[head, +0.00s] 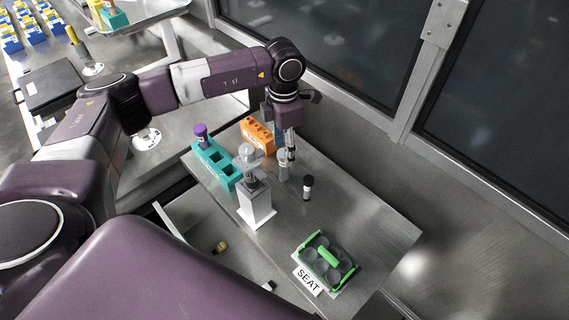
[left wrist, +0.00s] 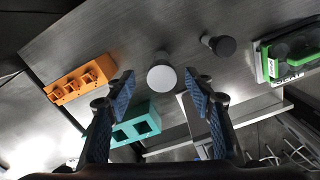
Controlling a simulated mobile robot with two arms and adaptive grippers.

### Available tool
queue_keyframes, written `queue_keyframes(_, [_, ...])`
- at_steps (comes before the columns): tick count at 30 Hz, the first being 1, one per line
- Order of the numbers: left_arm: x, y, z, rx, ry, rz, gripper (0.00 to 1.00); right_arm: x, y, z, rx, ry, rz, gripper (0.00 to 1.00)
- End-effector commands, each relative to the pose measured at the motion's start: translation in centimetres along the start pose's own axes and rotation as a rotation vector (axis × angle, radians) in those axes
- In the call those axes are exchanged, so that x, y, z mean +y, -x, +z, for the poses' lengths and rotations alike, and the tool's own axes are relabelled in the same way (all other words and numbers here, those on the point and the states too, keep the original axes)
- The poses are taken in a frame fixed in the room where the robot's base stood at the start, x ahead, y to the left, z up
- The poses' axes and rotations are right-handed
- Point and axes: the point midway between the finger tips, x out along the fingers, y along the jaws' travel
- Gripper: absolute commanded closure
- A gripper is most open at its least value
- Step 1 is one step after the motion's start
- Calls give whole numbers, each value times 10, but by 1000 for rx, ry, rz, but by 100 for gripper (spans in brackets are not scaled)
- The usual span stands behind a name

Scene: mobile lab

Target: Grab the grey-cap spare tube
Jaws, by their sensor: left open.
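A pale, light-grey-capped tube (head: 284,172) stands upright on the grey bench, directly below my left gripper (head: 288,150). In the left wrist view its round pale cap (left wrist: 161,77) shows between the fingers of the left gripper (left wrist: 161,83), which are open on either side and not closed on it. A second tube (head: 308,187) with a dark cap and white label stands just to the right; its dark cap also shows in the left wrist view (left wrist: 223,46). Which cap is the task's grey one is not certain from colour. My right gripper is not in view.
A teal rack (head: 228,176) holds a purple-capped tube (head: 201,136). An orange rack (head: 260,144) stands behind it. A white stand (head: 257,205) is close in front of the gripper. A green caddy (head: 344,281) sits at the front. The bench's right side is clear.

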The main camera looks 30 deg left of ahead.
Motion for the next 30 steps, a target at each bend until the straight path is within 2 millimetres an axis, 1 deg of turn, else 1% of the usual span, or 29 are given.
queue_keyframes(1, [-3, -5, -3, 6, 0, -3, 51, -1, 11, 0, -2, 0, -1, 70])
queue_keyframes(2, [-3, -9, -4, 4, 0, -3, 51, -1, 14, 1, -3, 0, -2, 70])
queue_keyframes(4, [-3, -21, -3, 3, 1, -2, 51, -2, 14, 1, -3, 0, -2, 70])
queue_keyframes(7, [-2, -30, -3, 2, 1, -1, 51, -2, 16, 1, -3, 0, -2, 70])
queue_keyframes(10, [-2, -34, -2, 0, 1, -1, 51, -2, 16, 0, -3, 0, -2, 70])
queue_keyframes(15, [-2, -34, -2, 0, 0, -1, 52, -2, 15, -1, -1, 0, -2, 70])
queue_keyframes(26, [-2, -34, -2, 0, 0, 0, 92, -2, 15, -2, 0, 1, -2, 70])
queue_keyframes(27, [-2, -34, -2, 0, 0, 0, 94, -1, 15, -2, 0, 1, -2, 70])
queue_keyframes(30, [-2, -33, -2, 0, 0, 0, 94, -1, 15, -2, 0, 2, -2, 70])
